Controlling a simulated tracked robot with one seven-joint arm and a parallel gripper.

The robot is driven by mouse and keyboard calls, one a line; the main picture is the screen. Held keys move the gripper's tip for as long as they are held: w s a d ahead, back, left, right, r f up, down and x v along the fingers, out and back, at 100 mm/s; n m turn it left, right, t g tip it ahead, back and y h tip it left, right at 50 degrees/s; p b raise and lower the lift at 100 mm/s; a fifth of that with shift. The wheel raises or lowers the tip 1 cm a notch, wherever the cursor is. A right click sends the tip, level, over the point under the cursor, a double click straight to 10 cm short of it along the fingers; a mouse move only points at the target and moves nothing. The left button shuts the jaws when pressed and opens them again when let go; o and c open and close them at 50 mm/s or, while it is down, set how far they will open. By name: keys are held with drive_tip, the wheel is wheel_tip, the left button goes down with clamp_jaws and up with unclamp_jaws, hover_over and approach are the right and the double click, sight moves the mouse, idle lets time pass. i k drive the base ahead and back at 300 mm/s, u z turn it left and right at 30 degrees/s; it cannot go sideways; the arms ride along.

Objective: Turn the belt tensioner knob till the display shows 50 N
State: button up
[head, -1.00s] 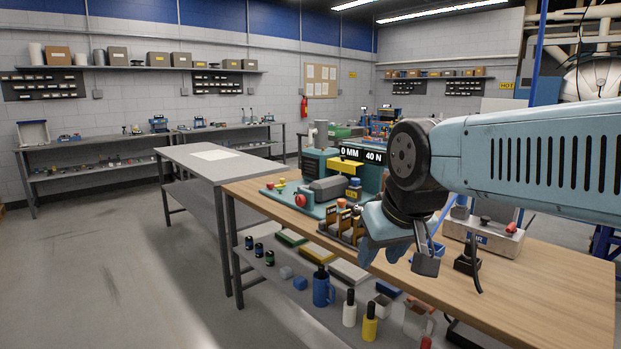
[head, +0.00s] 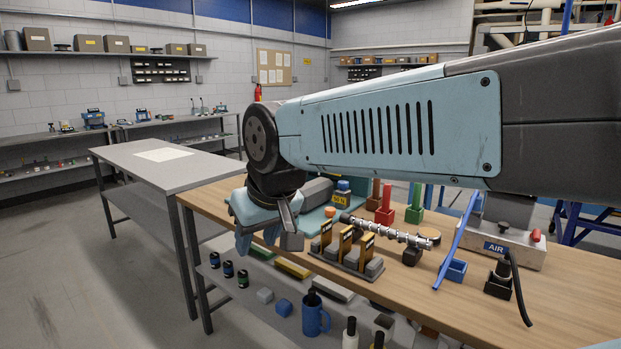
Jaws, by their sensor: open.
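My gripper (head: 267,238) hangs at the left front of the wooden bench, fingers pointing down, open with nothing seen between them. It is in front of the teal machine base (head: 313,222). Part of the machine shows beside my wrist: a grey rounded housing (head: 318,189) and a yellow labelled block (head: 341,198) with a blue top. My arm and gripper hide the rest of the machine, including the display. I cannot make out the tensioner knob. Whether the gripper touches the machine cannot be told.
A rack with orange-faced blocks (head: 345,258) and a metal screw shaft (head: 390,232) stand close to the right of my gripper. Red (head: 385,212) and green (head: 415,210) holders stand behind. An AIR box (head: 505,243) is at right. The grey table (head: 130,160) is mostly clear.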

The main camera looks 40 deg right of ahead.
sight(343, 184)
drive_tip(key=z, duration=0.5)
drive_tip(key=i, duration=0.95)
drive_tip(key=z, duration=0.85)
drive_tip(key=k, duration=0.85)
drive_tip(key=z, duration=0.15)
drive_tip(key=i, duration=0.9)
drive_tip(key=u, duration=0.05)
